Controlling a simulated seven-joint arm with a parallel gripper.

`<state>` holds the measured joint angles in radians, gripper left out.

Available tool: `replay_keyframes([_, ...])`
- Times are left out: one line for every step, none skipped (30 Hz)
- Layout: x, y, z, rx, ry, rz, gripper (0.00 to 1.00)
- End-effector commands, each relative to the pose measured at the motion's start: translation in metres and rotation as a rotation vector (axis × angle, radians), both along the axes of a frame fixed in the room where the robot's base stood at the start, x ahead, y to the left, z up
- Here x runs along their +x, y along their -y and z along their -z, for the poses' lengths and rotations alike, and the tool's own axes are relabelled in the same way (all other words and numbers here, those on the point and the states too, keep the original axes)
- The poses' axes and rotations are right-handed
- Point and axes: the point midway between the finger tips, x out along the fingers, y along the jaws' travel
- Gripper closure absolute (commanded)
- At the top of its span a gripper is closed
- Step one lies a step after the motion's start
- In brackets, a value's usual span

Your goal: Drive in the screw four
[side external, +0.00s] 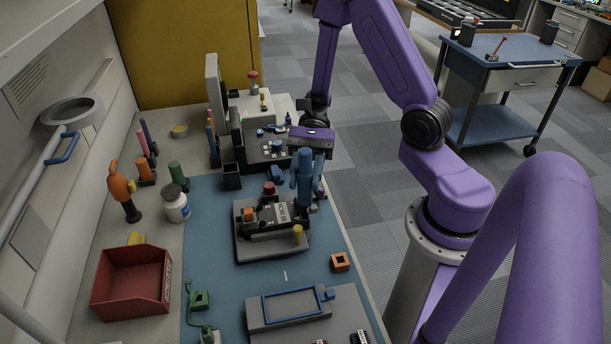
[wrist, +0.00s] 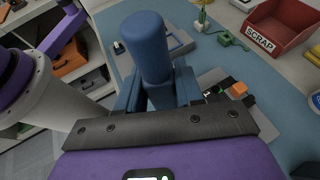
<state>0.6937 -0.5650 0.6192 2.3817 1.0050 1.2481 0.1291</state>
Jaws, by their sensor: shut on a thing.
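My gripper (side external: 308,186) is shut on a blue-handled driver (side external: 304,166), held upright at the right side of the grey fixture (side external: 285,249). In the wrist view the driver's thick blue handle (wrist: 147,45) rises between the blue fingers. A dark radio unit (side external: 280,214) with a white label lies in the fixture, beside an orange block (side external: 249,214), a red knob (side external: 269,187) and a tan knob (side external: 298,234). The driver's tip and screw four cannot be made out, so I cannot tell whether they touch.
A red scrap bin (side external: 131,287) stands at left, near a white jar (side external: 176,207) and an orange-and-black tool (side external: 123,190). A blue-framed fixture (side external: 291,304) and an orange square part (side external: 340,262) lie in front. The blue mat (side external: 205,235) is clear left of the grey fixture.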

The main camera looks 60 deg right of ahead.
Motion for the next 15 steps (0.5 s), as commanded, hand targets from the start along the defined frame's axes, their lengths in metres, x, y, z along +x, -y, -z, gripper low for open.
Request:
replay_keyframes([0.0, 0.0, -0.003, 0.001, 0.002, 0.0, 1.0])
replay_keyframes([0.0, 0.0, -0.005, 0.001, 0.003, 0.0, 1.0])
replay_keyframes([0.0, 0.0, -0.007, 0.002, 0.003, -0.001, 1.0])
replay_keyframes([0.0, 0.0, -0.009, 0.003, 0.003, -0.001, 1.0])
replay_keyframes([0.0, 0.0, -0.01, 0.003, 0.003, -0.001, 1.0])
replay_keyframes([0.001, -0.001, -0.012, 0.003, 0.003, -0.001, 1.0])
replay_keyframes([0.0, -0.001, -0.014, 0.003, 0.002, 0.0, 1.0])
replay_keyframes([0.0, -0.001, -0.015, 0.003, 0.002, 0.0, 1.0])
replay_keyframes([0.0, -0.001, -0.017, 0.003, 0.003, -0.001, 1.0])
replay_keyframes([0.0, -0.001, -0.019, 0.003, 0.003, -0.001, 1.0])
replay_keyframes([0.0, 0.0, -0.021, 0.003, 0.003, -0.001, 1.0])
replay_keyframes([0.0, 0.0, -0.023, 0.003, 0.002, -0.001, 1.0])
replay_keyframes([0.0, 0.0, -0.024, 0.003, 0.001, -0.001, 1.0])
replay_keyframes([0.0, 0.0, -0.026, 0.004, 0.001, -0.001, 1.0])
replay_keyframes([0.0, 0.0, -0.028, 0.004, 0.003, -0.001, 1.0])
